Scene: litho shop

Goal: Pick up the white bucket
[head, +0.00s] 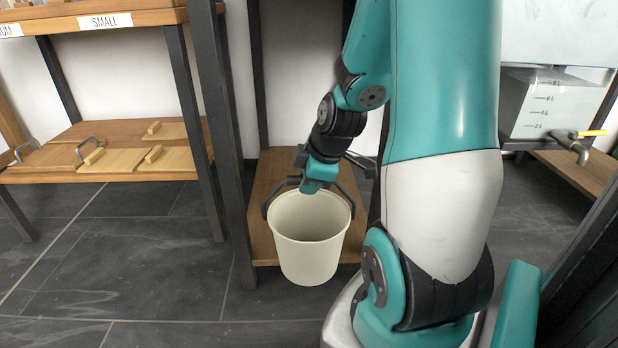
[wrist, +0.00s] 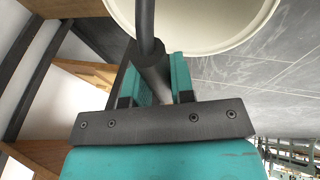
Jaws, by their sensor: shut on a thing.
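The white bucket (head: 308,262) is upright and open at the top, at the front of a low wooden shelf. Its lower part overlaps the shelf's front edge in the picture, and I cannot tell whether it rests or hangs. My gripper (head: 313,186) is over the far part of its rim, pointing down. In the wrist view, my gripper's teal fingers (wrist: 158,85) are shut on a dark rod, which looks like the bucket's handle (wrist: 146,22). The bucket's pale rim and inside (wrist: 205,22) show at the top there. My gripper hides part of the handle in the head view.
The low wooden shelf (head: 262,240) stands between dark metal posts (head: 222,130). At left, another rack (head: 50,178) holds several wooden boards with handles. At right, a translucent tank with a tap (head: 545,105) stands on a rack. Bare grey floor (head: 150,270) lies front left.

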